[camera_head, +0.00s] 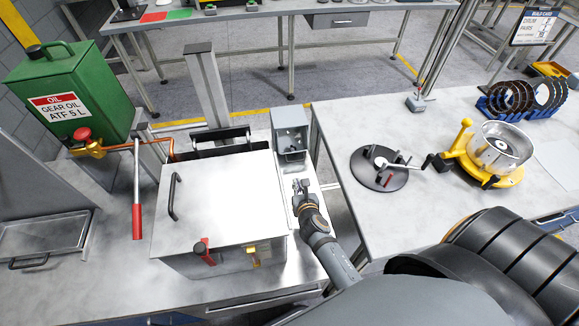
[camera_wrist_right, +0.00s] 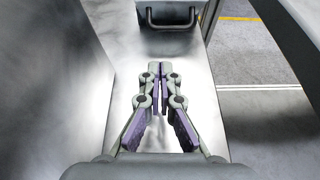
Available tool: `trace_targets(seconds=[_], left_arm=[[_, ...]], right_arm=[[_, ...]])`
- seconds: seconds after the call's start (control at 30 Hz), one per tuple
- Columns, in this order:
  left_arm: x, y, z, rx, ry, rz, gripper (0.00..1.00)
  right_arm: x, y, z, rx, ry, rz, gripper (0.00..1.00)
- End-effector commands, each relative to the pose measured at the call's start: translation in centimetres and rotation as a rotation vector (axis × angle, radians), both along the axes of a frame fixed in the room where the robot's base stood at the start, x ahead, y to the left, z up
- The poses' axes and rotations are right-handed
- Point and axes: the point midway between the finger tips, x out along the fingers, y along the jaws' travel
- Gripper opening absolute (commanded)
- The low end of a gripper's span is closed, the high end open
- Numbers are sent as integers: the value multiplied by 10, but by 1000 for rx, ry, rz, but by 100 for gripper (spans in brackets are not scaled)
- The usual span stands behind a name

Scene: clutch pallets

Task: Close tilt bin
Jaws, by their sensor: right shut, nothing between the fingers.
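A small grey bin housing (camera_head: 289,119), which I take to be the tilt bin, stands behind my right gripper, beside the large metal box. A dark bar handle is on its lower front. I cannot tell how far its front is tilted. The handle (camera_wrist_right: 170,24) also shows at the top of the right wrist view, beyond my fingertips and apart from them. My right gripper (camera_head: 300,186) is shut and empty, over the narrow metal strip of bench in front of the bin. In the right wrist view its fingers (camera_wrist_right: 160,68) meet and point toward the handle. My left gripper is not in view.
A large metal box (camera_head: 220,200) with a lid handle stands close left of my right gripper. A green oil can (camera_head: 70,85) and a red-handled lever (camera_head: 137,205) are farther left. Right, across a gap, a table (camera_head: 340,120) bears a yellow fixture (camera_head: 466,150).

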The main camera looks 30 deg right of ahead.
Motion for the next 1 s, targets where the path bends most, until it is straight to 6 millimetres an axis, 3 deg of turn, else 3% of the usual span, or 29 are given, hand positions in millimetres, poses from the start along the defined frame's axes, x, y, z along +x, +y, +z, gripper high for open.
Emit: trace_targets(seconds=[0.13,0.23,0.4,0.7,1.0], left_arm=[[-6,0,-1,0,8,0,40],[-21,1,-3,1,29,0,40],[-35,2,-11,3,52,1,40],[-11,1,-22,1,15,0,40],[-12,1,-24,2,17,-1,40]], right_arm=[[2,2,1,-38,2,25,0],[7,1,-2,-38,1,23,0],[32,-6,-13,-35,0,22,0],[78,-18,-35,-34,1,21,0],[91,-22,-39,-33,2,19,0]])
